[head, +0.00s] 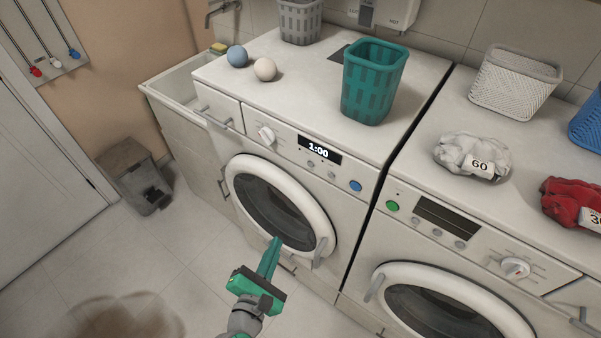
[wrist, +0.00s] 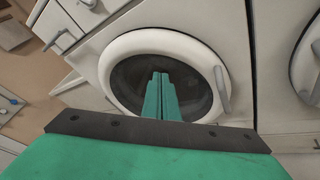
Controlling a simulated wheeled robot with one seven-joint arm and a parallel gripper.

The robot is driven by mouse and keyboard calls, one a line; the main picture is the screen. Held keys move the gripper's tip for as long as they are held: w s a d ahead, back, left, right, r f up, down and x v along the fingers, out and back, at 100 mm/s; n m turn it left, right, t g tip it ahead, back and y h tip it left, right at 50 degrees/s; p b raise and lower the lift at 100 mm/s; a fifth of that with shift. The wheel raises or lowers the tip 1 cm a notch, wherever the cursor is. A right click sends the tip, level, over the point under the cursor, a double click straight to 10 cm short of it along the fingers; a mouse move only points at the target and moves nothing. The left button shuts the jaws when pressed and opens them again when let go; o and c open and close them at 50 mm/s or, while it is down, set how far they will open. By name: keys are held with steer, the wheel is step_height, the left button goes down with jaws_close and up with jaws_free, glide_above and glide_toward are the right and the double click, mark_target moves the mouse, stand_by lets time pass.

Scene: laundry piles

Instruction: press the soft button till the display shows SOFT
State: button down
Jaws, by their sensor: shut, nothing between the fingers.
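The left washing machine's display (head: 319,149) reads 1:00. Small round buttons (head: 320,170) sit under it; their labels are too small to read, so I cannot tell which is the soft button. A blue button (head: 355,186) is at the panel's right end and a dial (head: 266,135) at its left. My green gripper (head: 276,241) is shut and empty, in front of the left machine's round door, well below the panel. In the wrist view, its closed fingers (wrist: 161,76) stand before the dark door glass (wrist: 130,82); the display is out of that view.
The right machine has a dark display (head: 446,215) and a green button (head: 392,206). A teal basket (head: 372,85) and two balls (head: 264,69) stand on the left machine's top. Door handles (head: 320,253) stick out. Open floor lies to the left.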

mark_target(310, 165)
step_height(310, 165, up, 14)
steer(key=w+a+n+h, duration=0.1)
steer(key=n+h, duration=0.2)
steer(key=h, duration=0.3)
steer(key=shift+w+a+r+h, duration=0.15)
steer(key=shift+w+a+h, duration=0.1)
steer(key=shift+w+h, duration=0.05)
steer(key=shift+w, duration=0.1)
steer(key=x, duration=1.4)
steer(key=shift+d+f, duration=0.1)
steer(key=shift+f, duration=0.15)
